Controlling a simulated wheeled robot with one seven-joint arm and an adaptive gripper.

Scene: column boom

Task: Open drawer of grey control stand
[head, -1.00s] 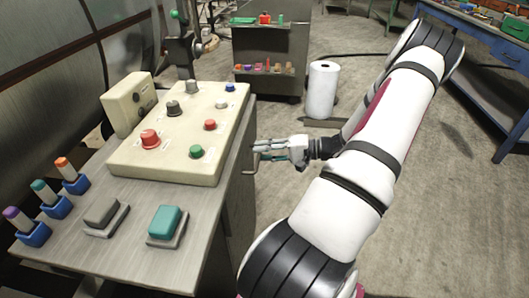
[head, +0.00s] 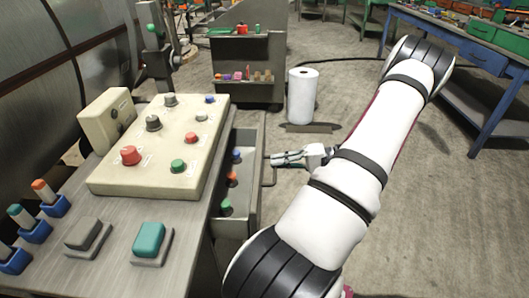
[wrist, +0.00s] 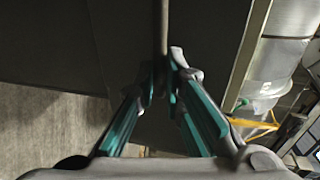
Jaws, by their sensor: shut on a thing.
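The grey control stand (head: 120,240) is at the left in the head view. Its drawer (head: 258,150) is pulled partway out on the right side, and its inside shows small blue, orange and green-topped items (head: 231,179). The drawer's bar handle (head: 268,178) is on its outer face. My gripper (head: 277,158) is at this handle, its fingers pointing left at the drawer front. In the wrist view my gripper (wrist: 166,85) has both teal-lined fingers closed around the handle bar (wrist: 160,30). The fingertip contact is partly hidden.
A beige button panel (head: 160,150) and pedals (head: 149,240) sit on the stand's top. A white roll (head: 302,97) stands on the floor behind my gripper. A dark cabinet (head: 247,75) is at the back and a blue workbench (head: 470,60) at the right. Floor right of the drawer is clear.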

